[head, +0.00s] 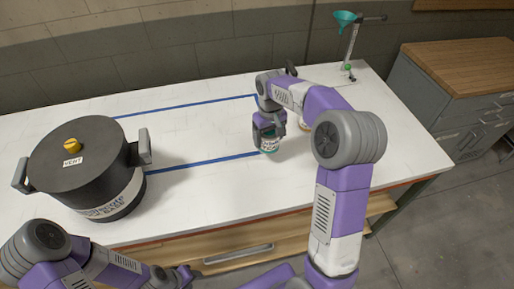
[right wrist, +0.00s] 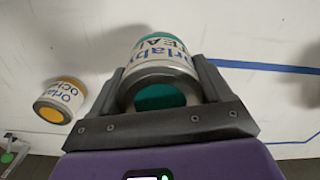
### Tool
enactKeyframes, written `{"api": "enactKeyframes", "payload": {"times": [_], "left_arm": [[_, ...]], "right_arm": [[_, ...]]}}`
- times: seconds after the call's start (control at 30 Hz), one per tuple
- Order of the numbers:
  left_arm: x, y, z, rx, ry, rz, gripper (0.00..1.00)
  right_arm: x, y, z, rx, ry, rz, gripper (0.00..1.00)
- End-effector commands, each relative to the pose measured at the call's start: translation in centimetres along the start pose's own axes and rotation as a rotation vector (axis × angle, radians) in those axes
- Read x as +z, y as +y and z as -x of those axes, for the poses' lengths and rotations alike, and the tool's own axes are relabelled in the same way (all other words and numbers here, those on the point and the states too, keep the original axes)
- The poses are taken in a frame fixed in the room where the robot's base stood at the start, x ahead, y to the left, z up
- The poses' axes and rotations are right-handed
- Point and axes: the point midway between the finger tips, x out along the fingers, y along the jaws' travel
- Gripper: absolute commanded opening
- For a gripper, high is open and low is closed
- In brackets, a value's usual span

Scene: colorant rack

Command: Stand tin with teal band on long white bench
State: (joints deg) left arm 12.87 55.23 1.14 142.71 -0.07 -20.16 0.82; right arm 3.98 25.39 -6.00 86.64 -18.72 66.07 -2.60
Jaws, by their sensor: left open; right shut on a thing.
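The tin with the teal band (head: 268,145) is white with teal ends and lettering, and it also shows in the right wrist view (right wrist: 162,48). My right gripper (head: 267,133) is shut on it, one finger on each side. It is over the long white bench (head: 205,134), near the right end of the lower blue line; I cannot tell whether its base touches the bench. My left gripper (head: 182,277) is open and empty at the bottom edge of the head view, in front of the bench.
An ochre tin (right wrist: 60,101) stands close by, mostly hidden behind my right arm in the head view. A stand with a green funnel (head: 345,17) is at the back right. Bench between the blue lines is clear.

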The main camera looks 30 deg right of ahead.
Motion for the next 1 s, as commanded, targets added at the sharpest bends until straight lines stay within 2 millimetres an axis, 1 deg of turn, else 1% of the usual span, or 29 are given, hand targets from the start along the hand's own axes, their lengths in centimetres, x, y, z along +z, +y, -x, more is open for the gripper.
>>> {"api": "enactKeyframes", "payload": {"times": [0.03, 0.1, 0.27, 0.5, 0.53, 0.6, 0.8, 0.93, 0.97, 1.0], "left_arm": [[0.0, -0.2, -0.4, 0.0, 0.0, 0.0, 0.43], [0.0, -0.2, -0.6, 0.0, 0.0, 0.0, 0.43], [0.0, -0.3, -0.8, 0.0, 0.0, 0.0, 0.43], [-0.1, -0.7, -1.8, 0.0, 0.0, 0.0, 0.43], [-0.1, -0.7, -1.9, 0.0, 0.0, 0.0, 0.43], [-0.1, -0.7, -1.9, 0.0, 0.0, 0.0, 0.43], [-0.1, -0.7, -1.8, 0.0, 0.0, 0.0, 0.43], [-0.1, -0.8, -2.0, 0.0, 0.0, 0.0, 0.43], [-0.1, -0.7, -1.9, 0.0, 0.0, 0.0, 0.43], [-0.1, -0.7, -1.9, 0.0, 0.0, 0.0, 0.43]], "right_arm": [[0.0, 0.0, -1.1, 0.0, -0.002, -0.001, 0.43], [0.0, 0.0, -1.8, 0.0, 0.0, 0.0, 0.43], [0.0, 0.0, -2.9, 0.001, 0.001, -0.001, 0.43], [0.0, 0.1, -6.8, 0.001, -0.001, -0.001, 0.43], [0.0, 0.1, -7.0, 0.001, -0.001, -0.001, 0.43], [0.0, 0.0, -7.3, 0.001, 0.001, -0.001, 0.43], [0.0, 0.0, -7.1, 0.001, 0.002, -0.001, 0.43], [0.0, 0.0, -7.5, 0.001, 0.002, -0.001, 0.43], [0.0, 0.0, -7.5, 0.001, 0.002, -0.001, 0.83], [0.0, 0.0, -7.4, 0.001, 0.002, -0.001, 0.89]]}}
